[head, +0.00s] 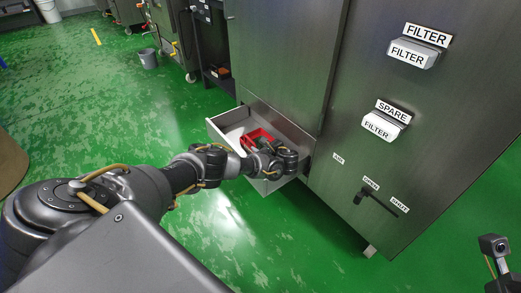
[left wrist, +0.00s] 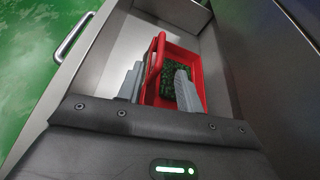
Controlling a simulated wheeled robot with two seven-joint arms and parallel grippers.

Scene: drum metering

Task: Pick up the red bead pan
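The red bead pan (left wrist: 199,66) sits in an open metal drawer (left wrist: 103,67), with dark green beads (left wrist: 168,82) in it. It also shows in the head view (head: 259,134), partly hidden by my left gripper (head: 274,160). In the left wrist view, my left gripper (left wrist: 159,70) is open over the pan. Its two grey fingers are apart, with the pan's raised red handle (left wrist: 154,60) between them. The right finger is over the beads and the left finger is outside the handle. I cannot tell if either finger touches. Part of my right arm shows at the lower right; its fingers cannot be made out.
The drawer (head: 217,132) juts from a tall steel cabinet (head: 285,65). Filter and spare filter handles (head: 380,126) and a black lever (head: 375,200) are on the cabinet to the right.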

